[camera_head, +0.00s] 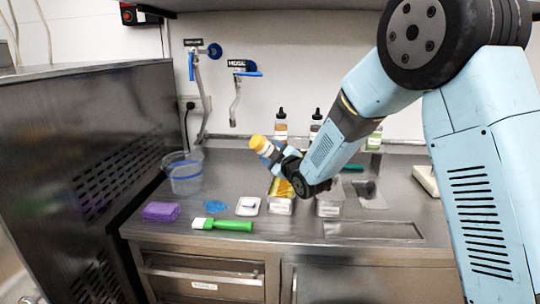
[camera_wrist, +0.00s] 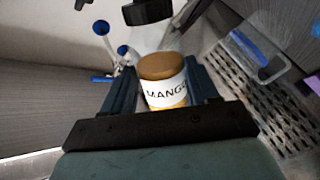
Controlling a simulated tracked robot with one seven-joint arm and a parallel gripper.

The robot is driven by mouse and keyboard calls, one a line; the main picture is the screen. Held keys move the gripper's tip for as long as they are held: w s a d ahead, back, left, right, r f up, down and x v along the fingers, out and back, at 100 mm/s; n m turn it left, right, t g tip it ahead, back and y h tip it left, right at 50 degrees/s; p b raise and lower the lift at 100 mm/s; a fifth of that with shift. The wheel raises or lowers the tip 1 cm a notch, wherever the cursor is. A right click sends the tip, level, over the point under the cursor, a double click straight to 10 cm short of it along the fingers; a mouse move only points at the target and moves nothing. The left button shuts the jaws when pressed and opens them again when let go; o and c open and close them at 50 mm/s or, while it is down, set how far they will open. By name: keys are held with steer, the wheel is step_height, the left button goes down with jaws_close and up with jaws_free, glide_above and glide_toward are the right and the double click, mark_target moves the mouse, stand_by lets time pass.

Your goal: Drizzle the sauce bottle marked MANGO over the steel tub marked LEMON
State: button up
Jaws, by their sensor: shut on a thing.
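My gripper (camera_head: 268,151) is shut on the mango sauce bottle (camera_head: 260,143), held above the counter, up and left of the steel tubs. The bottle is tilted, its plain yellow-orange end facing up and left; its nozzle is hidden. In the wrist view, the bottle (camera_wrist: 165,97) shows the word MANGO between the fingers (camera_wrist: 166,92). Below the wrist stands a steel tub (camera_head: 281,209) with yellow contents. A second steel tub (camera_head: 329,210) stands right of it, partly hidden by my arm. Both tub labels are too small to read. No sauce stream is visible.
Sauce bottles with black nozzles (camera_head: 281,128) (camera_head: 315,127) stand behind. A sunken steel opening (camera_head: 372,230) is front right.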

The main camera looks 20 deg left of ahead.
steer(key=shift+w, duration=0.25)
steer(key=shift+w+a, duration=0.1)
steer(key=shift+w, duration=0.25)
steer(key=shift+w, duration=0.35)
steer(key=shift+w, duration=0.3)
steer(key=shift+a, duration=0.1)
steer(key=shift+n, duration=2)
steer(key=shift+r+n, duration=0.65)
steer(key=shift+n, duration=0.5)
steer(key=shift+r+n, duration=0.65)
steer(key=shift+n, duration=0.5)
